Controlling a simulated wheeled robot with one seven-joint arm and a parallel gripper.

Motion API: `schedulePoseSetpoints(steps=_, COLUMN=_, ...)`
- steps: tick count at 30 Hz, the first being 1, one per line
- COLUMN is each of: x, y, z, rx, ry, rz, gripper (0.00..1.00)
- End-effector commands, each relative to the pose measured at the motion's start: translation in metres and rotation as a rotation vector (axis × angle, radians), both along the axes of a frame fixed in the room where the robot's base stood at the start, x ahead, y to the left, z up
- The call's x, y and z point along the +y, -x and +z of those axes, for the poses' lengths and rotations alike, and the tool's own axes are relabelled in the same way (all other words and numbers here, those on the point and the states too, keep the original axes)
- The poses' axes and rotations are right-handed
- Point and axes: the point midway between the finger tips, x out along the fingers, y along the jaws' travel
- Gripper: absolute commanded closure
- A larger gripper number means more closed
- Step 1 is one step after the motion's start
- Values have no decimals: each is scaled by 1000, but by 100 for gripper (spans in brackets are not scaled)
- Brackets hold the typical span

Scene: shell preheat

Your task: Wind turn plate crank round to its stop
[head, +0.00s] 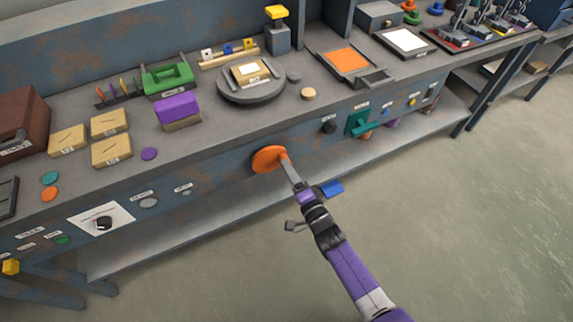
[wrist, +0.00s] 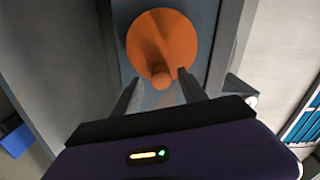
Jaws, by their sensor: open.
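The crank is an orange disc (head: 266,160) on the front face of the bench, below the round turn plate (head: 251,90). In the wrist view the orange disc (wrist: 162,42) has a round orange knob (wrist: 161,77) standing out near its lower edge. My gripper (head: 285,158) is at the disc's right side in the head view. In the wrist view my gripper (wrist: 160,84) is open, with one finger on each side of the knob and a gap showing to both. The round plate carries a light block held between clips. The knob is hidden in the head view.
Other controls line the bench front, including a dark knob (head: 328,126) and a teal fitting (head: 359,123) to the right. A purple block (head: 178,109) and wooden tiles stand on the bench top. A lower shelf (head: 215,226) runs beneath. The floor in front is clear.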

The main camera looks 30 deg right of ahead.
Motion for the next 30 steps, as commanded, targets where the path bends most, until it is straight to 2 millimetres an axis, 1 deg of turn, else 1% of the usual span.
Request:
schedulePoseSetpoints(steps=1, x=0, y=11, z=0, rx=3, ry=0, rz=-1, gripper=50)
schedulePoseSetpoints(steps=3, x=0, y=22, z=0, rx=3, ry=0, rz=-1, gripper=50)
schedulePoseSetpoints(steps=6, x=0, y=36, z=0, rx=3, ry=0, rz=-1, gripper=50)
schedulePoseSetpoints(steps=10, x=0, y=47, z=0, rx=1, ry=0, rz=0, gripper=50)
schedulePoseSetpoints(steps=14, x=0, y=50, z=0, rx=0, ry=0, rz=0, gripper=50)
schedulePoseSetpoints(steps=30, x=0, y=50, z=0, rx=0, ry=9, rz=0, gripper=50)
